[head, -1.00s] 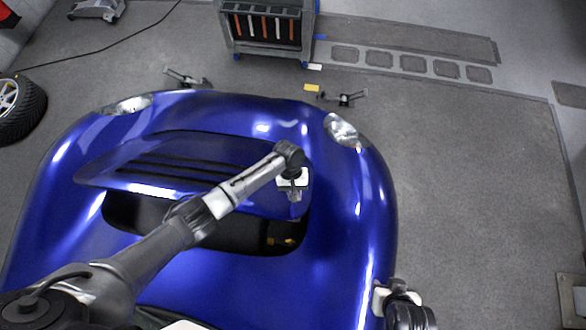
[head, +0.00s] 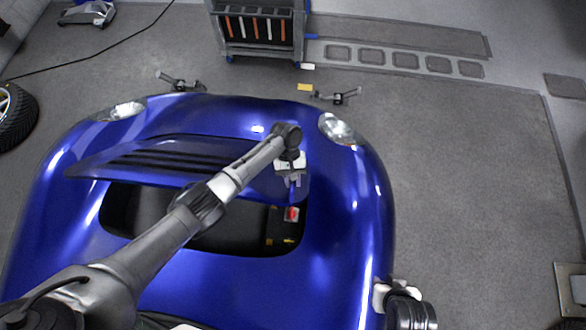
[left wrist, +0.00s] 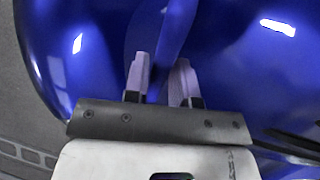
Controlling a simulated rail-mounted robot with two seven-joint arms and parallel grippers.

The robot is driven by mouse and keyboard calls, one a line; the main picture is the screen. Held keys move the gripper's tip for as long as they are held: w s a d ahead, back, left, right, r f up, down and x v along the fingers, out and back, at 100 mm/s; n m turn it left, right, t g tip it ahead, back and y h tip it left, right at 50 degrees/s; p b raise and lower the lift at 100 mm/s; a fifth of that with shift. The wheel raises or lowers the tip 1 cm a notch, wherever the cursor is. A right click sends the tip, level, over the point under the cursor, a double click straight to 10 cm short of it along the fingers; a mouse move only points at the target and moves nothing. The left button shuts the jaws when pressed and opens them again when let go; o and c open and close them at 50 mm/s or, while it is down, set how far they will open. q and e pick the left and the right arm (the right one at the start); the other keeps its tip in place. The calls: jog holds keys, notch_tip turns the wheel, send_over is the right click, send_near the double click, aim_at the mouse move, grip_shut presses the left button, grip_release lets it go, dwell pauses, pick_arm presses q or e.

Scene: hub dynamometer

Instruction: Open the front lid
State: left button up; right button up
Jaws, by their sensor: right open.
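The blue front lid (head: 150,160) of the car is tilted up, with a dark opening (head: 150,215) below its raised edge. My left gripper (head: 294,182) is at the right end of that edge. In the left wrist view its two pale fingers (left wrist: 160,82) stand either side of the narrow blue lid edge (left wrist: 172,40), shut on it; the exact contact is partly hidden. My right gripper (head: 381,297) is open and empty beside the car's right side, its fingers mostly hidden.
The blue car body (head: 345,220) surrounds the opening. A red part (head: 291,214) shows inside it. A tool cart (head: 258,30) stands behind the car, two small stands (head: 338,97) (head: 180,82) lie near its nose, and a wheel (head: 14,118) is at left.

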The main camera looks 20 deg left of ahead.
pick_arm(q)
jog(key=o, duration=0.3)
jog(key=shift+r, duration=0.1)
jog(key=v, duration=1.3)
jog(key=shift+w+a+r, duration=0.15)
jog(key=shift+r, duration=0.15)
